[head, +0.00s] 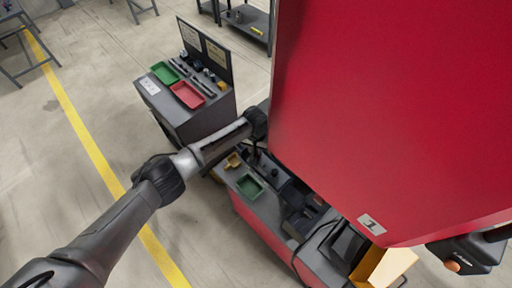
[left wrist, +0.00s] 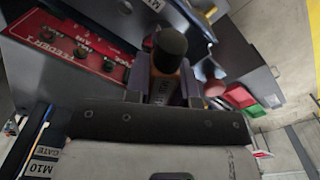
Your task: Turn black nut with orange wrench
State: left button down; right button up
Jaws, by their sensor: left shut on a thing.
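In the left wrist view my left gripper (left wrist: 163,88) is shut on an upright piece with a black rounded top and a dull orange body (left wrist: 165,66). It looks like the orange wrench, seen end-on, but its jaw end is hidden. I cannot make out the black nut in either view. In the head view my left arm (head: 200,155) reaches from the lower left to the edge of a large red housing, which hides the gripper.
The red housing (head: 390,110) fills the head view's right side. A cart holds a green tray (head: 165,73) and a red tray (head: 187,95). A red-fronted bench (head: 262,232) stands below the arm. In the wrist view a red FEEDER panel (left wrist: 80,45) with knobs lies close left of the gripper.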

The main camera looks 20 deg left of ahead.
pick_arm(q)
jog(key=shift+m, duration=1.1)
jog(key=shift+r, duration=0.1)
jog(key=shift+n+p, duration=0.3)
jog(key=shift+p, duration=0.25)
jog(key=shift+n, duration=0.3)
